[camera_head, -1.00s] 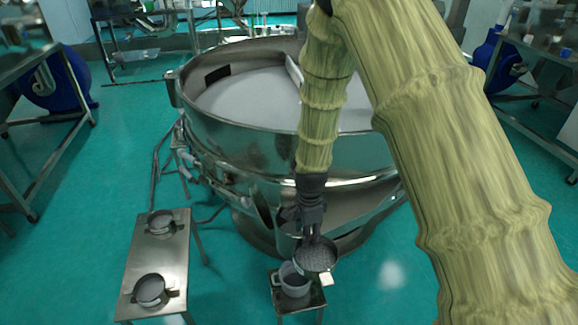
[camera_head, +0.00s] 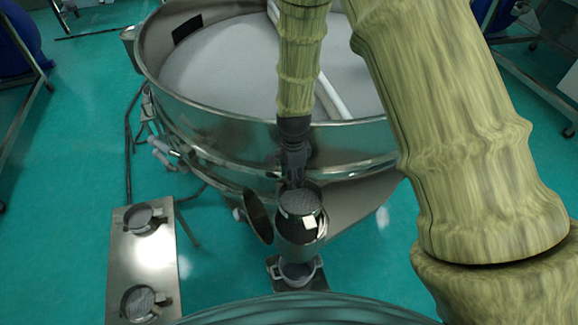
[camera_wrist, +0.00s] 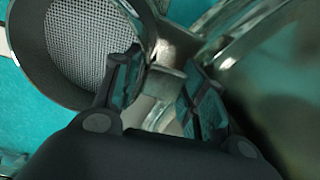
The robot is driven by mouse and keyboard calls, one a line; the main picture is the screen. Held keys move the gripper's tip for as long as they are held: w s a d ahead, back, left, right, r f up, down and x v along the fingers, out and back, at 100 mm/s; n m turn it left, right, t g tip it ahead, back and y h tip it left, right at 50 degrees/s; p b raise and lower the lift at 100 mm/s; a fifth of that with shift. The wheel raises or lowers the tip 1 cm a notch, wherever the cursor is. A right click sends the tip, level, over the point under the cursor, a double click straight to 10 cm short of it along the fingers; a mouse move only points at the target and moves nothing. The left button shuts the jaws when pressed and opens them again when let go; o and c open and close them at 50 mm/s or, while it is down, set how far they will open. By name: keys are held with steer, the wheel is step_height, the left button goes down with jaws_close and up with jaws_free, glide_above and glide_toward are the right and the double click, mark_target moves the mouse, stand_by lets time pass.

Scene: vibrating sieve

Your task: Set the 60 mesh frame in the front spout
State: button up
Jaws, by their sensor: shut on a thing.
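My gripper (camera_head: 295,183) is shut on the handle of a round mesh frame (camera_head: 300,202), with a metal rim and a small white tag. In the wrist view the frame's mesh (camera_wrist: 88,42) is at upper left, and the fingers (camera_wrist: 165,88) close around its metal handle. In the head view the frame is at the mouth of the front spout (camera_head: 298,236) of the steel sieve (camera_head: 240,142). I cannot tell whether it is seated in the spout or just above it. No mesh number is readable.
A round metal flap (camera_head: 258,214) hangs open left of the spout. A two-handled pot (camera_head: 297,272) stands on a small stand below. Two more round mesh frames (camera_head: 144,219) (camera_head: 139,302) sit on a steel side table (camera_head: 160,255) at left.

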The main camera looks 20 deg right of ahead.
steer(key=shift+s+a+b, duration=0.1)
steer(key=shift+s+b, duration=0.45)
steer(key=shift+s, duration=0.65)
steer(key=f+b, duration=0.1)
steer(key=f, duration=0.1)
steer(key=w+f+b, duration=0.1)
steer(key=f, duration=0.1)
steer(key=shift+f+b, duration=0.15)
steer(key=shift+b, duration=0.15)
steer(key=shift+w+f+b, duration=0.15)
steer(key=shift+f+b, duration=0.15)
steer(key=shift+f, duration=0.25)
steer(key=shift+w+f+b, duration=0.15)
steer(key=shift+f+b, duration=0.1)
steer(key=shift+f, duration=0.25)
steer(key=shift+s+f+b, duration=0.2)
steer(key=shift+f+b, duration=0.1)
steer(key=shift+b, duration=0.1)
steer(key=shift+w+f+b, duration=0.15)
steer(key=shift+f+b, duration=0.4)
steer(key=shift+f, duration=0.35)
steer(key=shift+f+b, duration=0.7)
steer(key=shift+f, duration=0.55)
steer(key=shift+f, duration=0.1)
